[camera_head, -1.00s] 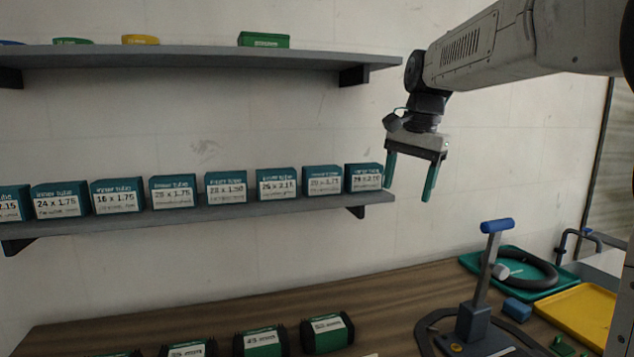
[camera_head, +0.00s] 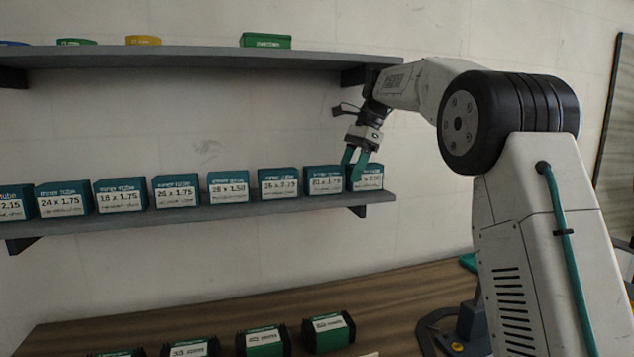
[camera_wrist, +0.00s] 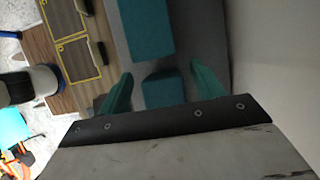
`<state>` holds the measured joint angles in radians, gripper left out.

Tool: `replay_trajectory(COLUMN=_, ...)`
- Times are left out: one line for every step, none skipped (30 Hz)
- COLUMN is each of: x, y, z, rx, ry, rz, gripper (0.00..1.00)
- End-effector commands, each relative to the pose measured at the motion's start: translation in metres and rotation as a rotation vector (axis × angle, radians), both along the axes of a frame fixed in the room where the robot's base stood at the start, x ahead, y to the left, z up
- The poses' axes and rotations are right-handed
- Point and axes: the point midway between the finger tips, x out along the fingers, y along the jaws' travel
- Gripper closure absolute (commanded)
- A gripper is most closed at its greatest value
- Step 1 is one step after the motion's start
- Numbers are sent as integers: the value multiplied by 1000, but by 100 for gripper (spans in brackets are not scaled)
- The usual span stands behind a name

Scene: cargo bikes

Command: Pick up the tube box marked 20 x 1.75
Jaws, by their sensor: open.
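The tube box whose label seems to read 20 x 1.75 (camera_head: 323,182) stands on the lower shelf, second from the right end in the head view. Its print is blurred. My gripper (camera_head: 350,172) is open, pointing down at the right end of the row. Its fingers overlap the rightmost box (camera_head: 370,179) in the picture and hide part of its label. In the wrist view, a teal box top (camera_wrist: 162,88) shows between the open fingers, with more teal (camera_wrist: 146,28) above it. I cannot tell which box lies between the fingers, or whether they touch it.
Several similar teal tube boxes stand left along the lower shelf (camera_head: 215,212). The upper shelf (camera_head: 200,58) is above, its right end close to my arm. Green and black boxes (camera_head: 327,331) stand on the wooden workbench (camera_head: 240,308) below. The wall is close behind.

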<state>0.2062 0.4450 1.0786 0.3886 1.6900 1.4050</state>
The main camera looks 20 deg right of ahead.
Motion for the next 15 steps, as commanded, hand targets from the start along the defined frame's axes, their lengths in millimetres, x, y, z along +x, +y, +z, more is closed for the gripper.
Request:
replay_trajectory(x=0, y=9, z=0, rx=0, ry=1, rz=3, gripper=34)
replay_trajectory(x=0, y=12, z=-1, rx=0, ry=1, rz=2, gripper=34)
replay_trajectory(x=0, y=17, z=-1, rx=0, ry=1, rz=2, gripper=34)
replay_trajectory(x=0, y=19, z=-1, rx=0, ry=1, rz=2, gripper=34)
replay_trajectory(x=0, y=21, z=-1, rx=0, ry=1, rz=2, gripper=34)
replay_trajectory(x=0, y=22, z=0, rx=0, ry=1, rz=1, gripper=34)
replay_trajectory(x=0, y=24, z=0, rx=0, ry=1, rz=0, gripper=34)
replay_trajectory(x=0, y=26, z=0, rx=-1, ry=0, rz=1, gripper=34)
replay_trajectory(x=0, y=29, z=0, rx=-1, ry=0, rz=0, gripper=34)
replay_trajectory(x=0, y=33, z=0, rx=-1, ry=0, rz=0, gripper=34)
replay_trajectory(x=0, y=38, z=0, rx=-1, ry=0, rz=1, gripper=34)
replay_trajectory(x=0, y=45, z=0, rx=-1, ry=-1, rz=2, gripper=34)
replay_trajectory(x=0, y=51, z=0, rx=-1, ry=0, rz=2, gripper=34)
replay_trajectory(x=0, y=56, z=0, rx=-1, ry=0, rz=2, gripper=34)
replay_trajectory(x=0, y=64, z=0, rx=-1, ry=1, rz=1, gripper=34)
